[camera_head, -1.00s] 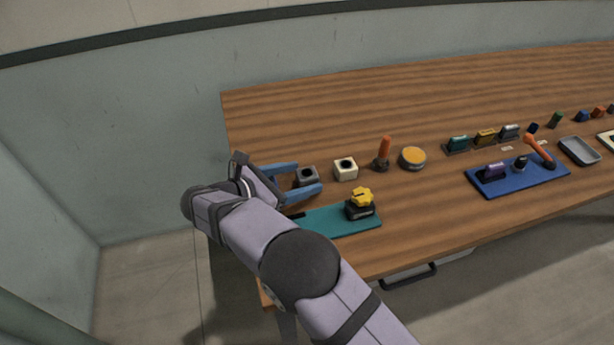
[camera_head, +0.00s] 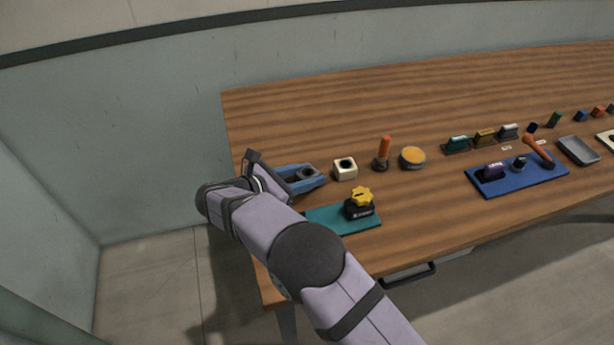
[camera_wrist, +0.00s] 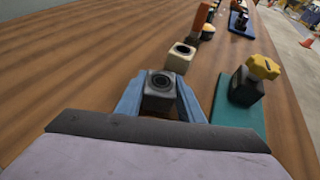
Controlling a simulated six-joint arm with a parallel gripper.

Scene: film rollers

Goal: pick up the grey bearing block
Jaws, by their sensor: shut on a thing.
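The grey bearing block (camera_head: 306,173) is a small cube with a dark round bore in its top. It sits at the left end of the wooden table. My gripper (camera_head: 308,178) has its two blue fingers closed against opposite sides of the block. In the wrist view the block (camera_wrist: 160,90) shows between the fingertips of my gripper (camera_wrist: 162,98), its bore facing up. The block's sides are partly hidden by the fingers. I cannot tell whether it is clear of the table.
A cream block (camera_head: 345,169) with a bore stands just right of the grey one. A teal plate (camera_head: 335,221) with a black block and yellow knob (camera_head: 361,197) lies nearer the front edge. An orange-handled tool (camera_head: 384,152) and a round orange-topped tin (camera_head: 413,157) stand further right.

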